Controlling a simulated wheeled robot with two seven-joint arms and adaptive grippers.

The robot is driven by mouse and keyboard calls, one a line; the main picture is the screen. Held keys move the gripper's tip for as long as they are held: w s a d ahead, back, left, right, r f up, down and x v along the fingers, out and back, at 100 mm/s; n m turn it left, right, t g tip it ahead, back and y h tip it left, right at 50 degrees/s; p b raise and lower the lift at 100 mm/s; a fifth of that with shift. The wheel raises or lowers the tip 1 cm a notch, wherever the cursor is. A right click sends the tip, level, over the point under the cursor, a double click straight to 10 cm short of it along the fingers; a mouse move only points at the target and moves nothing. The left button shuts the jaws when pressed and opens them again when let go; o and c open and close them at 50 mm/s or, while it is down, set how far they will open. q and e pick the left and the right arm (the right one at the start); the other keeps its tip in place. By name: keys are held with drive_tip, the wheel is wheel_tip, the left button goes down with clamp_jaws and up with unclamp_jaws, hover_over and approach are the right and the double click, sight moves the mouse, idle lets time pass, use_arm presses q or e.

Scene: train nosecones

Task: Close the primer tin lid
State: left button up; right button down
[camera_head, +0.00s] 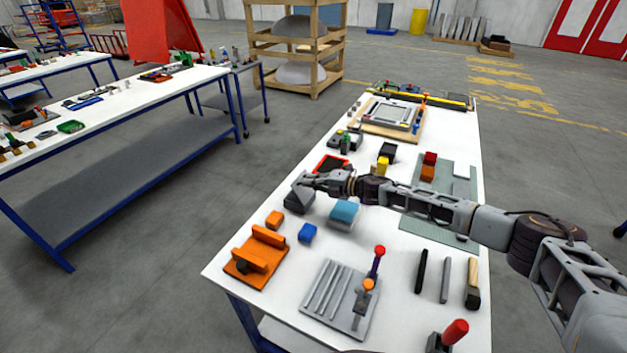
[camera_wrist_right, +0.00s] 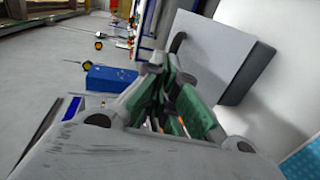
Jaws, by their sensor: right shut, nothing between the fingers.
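My right gripper (camera_head: 300,184) is shut and empty. Its arm reaches in from the right across the table, and its fingertips are at the table's left edge, just above a dark grey box (camera_head: 300,202) that may be the primer tin. In the right wrist view the closed green-padded fingers (camera_wrist_right: 155,65) point at a pale upright panel (camera_wrist_right: 188,45), possibly the raised lid, with a dark grey block (camera_wrist_right: 247,72) to its right. I cannot tell whether the fingers touch the panel. My left gripper is not in view.
A teal-topped block (camera_head: 344,214) stands right of the dark box. An orange block (camera_head: 274,219) and a blue block (camera_head: 307,233) lie nearer. A red-rimmed black tray (camera_head: 330,164) is behind the gripper. An orange rack (camera_head: 257,255) and grey grooved plate (camera_head: 335,297) fill the front.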

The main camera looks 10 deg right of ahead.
sight(296, 180)
drive_tip(key=shift+w+a+p, duration=0.4)
drive_tip(key=shift+a, duration=0.25)
drive_tip(key=shift+x, duration=2.25)
drive_tip(key=shift+w+a+f+b, duration=0.35)
drive_tip(key=shift+a+f+b, duration=0.2)
drive_tip(key=shift+f, duration=0.05)
drive_tip(key=shift+w+a+f+b, duration=0.3)
drive_tip(key=shift+a+f+b, duration=0.2)
drive_tip(key=shift+a+f, duration=0.1)
drive_tip(key=shift+r, duration=0.15)
